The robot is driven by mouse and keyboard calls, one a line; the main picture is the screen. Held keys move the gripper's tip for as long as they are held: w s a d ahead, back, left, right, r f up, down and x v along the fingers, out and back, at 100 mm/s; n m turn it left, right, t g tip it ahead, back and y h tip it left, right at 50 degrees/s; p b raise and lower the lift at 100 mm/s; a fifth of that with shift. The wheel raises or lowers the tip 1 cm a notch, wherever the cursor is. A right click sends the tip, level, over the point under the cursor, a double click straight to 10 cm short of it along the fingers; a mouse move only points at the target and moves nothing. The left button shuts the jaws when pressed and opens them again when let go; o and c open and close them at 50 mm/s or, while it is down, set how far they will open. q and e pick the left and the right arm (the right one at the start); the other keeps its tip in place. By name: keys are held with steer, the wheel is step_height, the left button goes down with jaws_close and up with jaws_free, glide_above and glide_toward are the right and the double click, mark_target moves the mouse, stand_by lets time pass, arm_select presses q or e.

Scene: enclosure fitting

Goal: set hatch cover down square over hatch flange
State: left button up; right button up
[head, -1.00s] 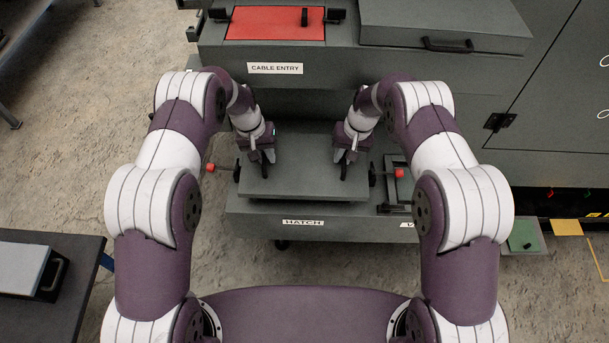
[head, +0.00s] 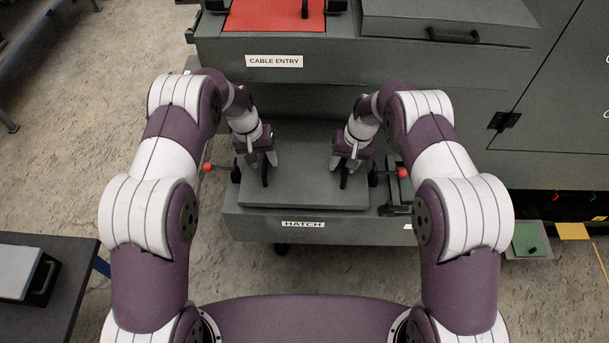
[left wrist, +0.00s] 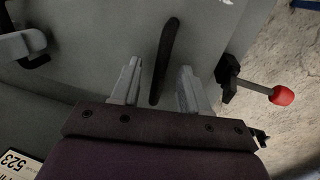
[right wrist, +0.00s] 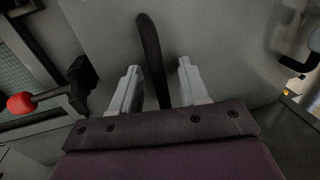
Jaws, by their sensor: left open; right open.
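The hatch cover (head: 305,170) is a flat grey plate lying on the ledge marked HATCH (head: 303,224). It hides the flange beneath it, so I cannot tell how squarely it sits. My left gripper (head: 261,162) is open around the cover's left black handle, apart from it; the handle (left wrist: 165,60) shows between the fingers in the left wrist view. My right gripper (head: 347,166) is open around the right black handle; that handle (right wrist: 152,60) shows between the fingers in the right wrist view.
Red-knobbed clamps stand at the left (head: 208,167) and right (head: 402,172) of the cover. The CABLE ENTRY box (head: 274,61) rises behind. A dark side table (head: 75,255) stands at the lower left.

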steer(key=shift+r, duration=0.35)
arm_select(q)
step_height(320, 180, up, 10)
steer(key=a, duration=0.2)
arm_select(e)
step_height(320, 180, up, 11)
steer(key=d, duration=0.2)
steer(key=shift+s+d, duration=0.15)
arm_select(q)
steer(key=shift+s+f, duration=0.1)
arm_select(e)
steer(key=shift+r, duration=0.1)
